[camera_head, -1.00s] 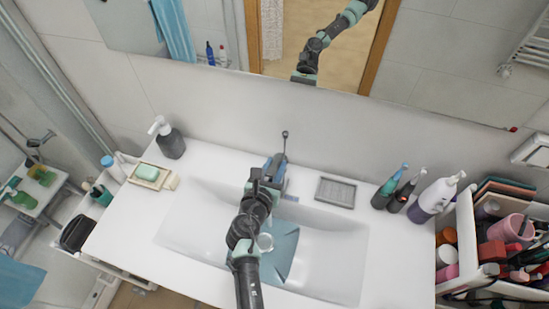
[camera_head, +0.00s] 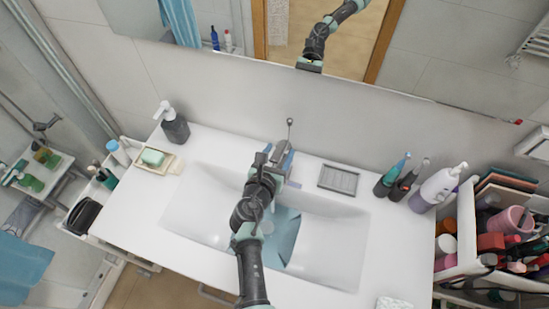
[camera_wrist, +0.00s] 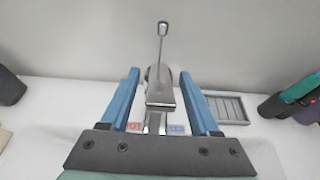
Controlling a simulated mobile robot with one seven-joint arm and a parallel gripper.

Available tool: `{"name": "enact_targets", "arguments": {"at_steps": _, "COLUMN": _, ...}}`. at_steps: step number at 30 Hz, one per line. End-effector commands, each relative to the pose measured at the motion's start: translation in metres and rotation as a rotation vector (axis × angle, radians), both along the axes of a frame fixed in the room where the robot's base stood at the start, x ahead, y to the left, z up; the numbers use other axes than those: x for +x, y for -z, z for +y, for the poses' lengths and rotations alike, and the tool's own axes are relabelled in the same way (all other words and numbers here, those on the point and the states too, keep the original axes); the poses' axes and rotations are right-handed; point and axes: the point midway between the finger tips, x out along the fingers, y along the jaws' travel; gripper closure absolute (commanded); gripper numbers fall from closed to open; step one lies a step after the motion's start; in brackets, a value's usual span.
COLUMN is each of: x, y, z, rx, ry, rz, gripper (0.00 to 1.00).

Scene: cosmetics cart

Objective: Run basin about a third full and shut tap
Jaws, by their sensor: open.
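The white basin (camera_head: 335,240) is set in the counter, and my arm hides part of it. A blue patch (camera_head: 284,240) shows on its floor; I cannot tell whether it is water. The grey metal tap (camera_wrist: 160,88) stands behind the basin, with its thin lever (camera_wrist: 163,42) pointing up; the lever tip also shows in the head view (camera_head: 289,122). My gripper (camera_wrist: 160,74) is open, with one blue finger on each side of the tap body and gaps to both. In the head view my gripper (camera_head: 281,158) is at the tap. No stream from the spout is visible.
A grey soap dish (camera_head: 338,179) lies right of the tap, with electric toothbrushes (camera_head: 392,178) and a white bottle (camera_head: 437,187) beyond. A dark dispenser (camera_head: 174,127) and green soap (camera_head: 152,157) are at left. A full cart (camera_head: 500,225) stands at right. The mirror (camera_head: 400,70) is behind.

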Motion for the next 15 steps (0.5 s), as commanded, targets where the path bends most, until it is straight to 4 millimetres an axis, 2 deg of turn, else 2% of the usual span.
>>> {"name": "enact_targets", "arguments": {"at_steps": 5, "x": -0.016, "y": -0.006, "z": 0.006, "rx": 0.0, "ry": -0.001, "rz": 0.001, "gripper": 0.38}}
{"name": "enact_targets", "arguments": {"at_steps": 15, "x": -0.069, "y": -0.027, "z": 0.023, "rx": 0.001, "ry": -0.003, "rz": 0.001, "gripper": 0.38}}
